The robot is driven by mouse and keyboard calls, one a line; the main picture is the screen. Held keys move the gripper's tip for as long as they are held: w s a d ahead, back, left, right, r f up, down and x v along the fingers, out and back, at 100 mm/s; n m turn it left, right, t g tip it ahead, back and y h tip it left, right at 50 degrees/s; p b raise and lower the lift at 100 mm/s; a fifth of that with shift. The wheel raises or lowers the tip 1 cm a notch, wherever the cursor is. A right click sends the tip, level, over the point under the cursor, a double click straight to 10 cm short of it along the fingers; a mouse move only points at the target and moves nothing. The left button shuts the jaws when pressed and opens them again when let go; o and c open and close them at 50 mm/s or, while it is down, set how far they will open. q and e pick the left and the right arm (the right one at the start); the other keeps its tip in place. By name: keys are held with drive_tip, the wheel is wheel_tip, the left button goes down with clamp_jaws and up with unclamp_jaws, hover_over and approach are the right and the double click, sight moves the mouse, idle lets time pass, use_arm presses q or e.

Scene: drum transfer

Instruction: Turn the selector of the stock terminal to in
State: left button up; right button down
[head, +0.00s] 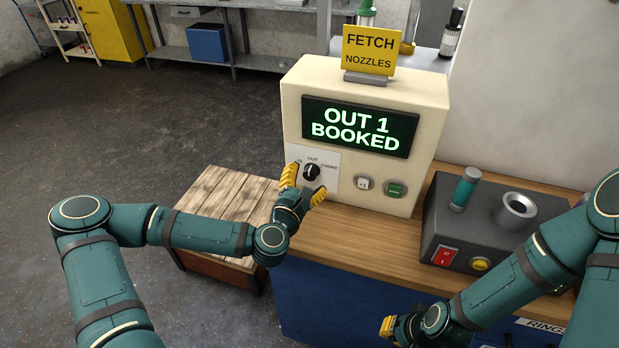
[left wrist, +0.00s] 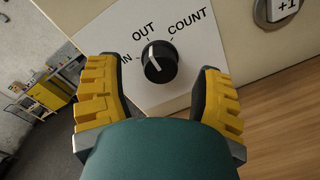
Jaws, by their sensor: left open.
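The stock terminal (head: 291,120) is a cream box on the wooden bench, and its screen (head: 359,127) reads "OUT 1 BOOKED". Its black selector knob (head: 312,172) sits on a white plate marked IN, OUT and COUNT. In the left wrist view the knob (left wrist: 159,62) has its white line pointing up toward OUT. My left gripper (head: 305,183) is open, with its yellow fingers on either side of the knob and gaps between them and it. My right gripper (head: 388,328) is low at the bench front, mostly hidden by its arm, so its opening is unclear.
A +1 button (head: 363,183) and a green button (head: 396,189) sit right of the selector. A dark grey device (head: 470,235) with a red switch stands on the bench (head: 345,222) at the right. A wooden crate (head: 225,195) stands left of the bench. A yellow sign (head: 369,50) tops the terminal.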

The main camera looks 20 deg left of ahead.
use_arm(q)
drive_tip(key=shift+w+d, duration=0.1)
drive_tip(key=shift+w, duration=1)
clamp_jaws()
drive_tip(key=shift+n, duration=0.3)
drive_tip(key=n+b, duration=0.1)
drive_tip(key=n, duration=0.4)
drive_tip(key=shift+f+n, duration=0.1)
drive_tip(key=shift+n, duration=0.2)
drive_tip(key=n, duration=0.5)
drive_tip(key=shift+n+y, duration=0.3)
drive_tip(key=shift+n, duration=0.1)
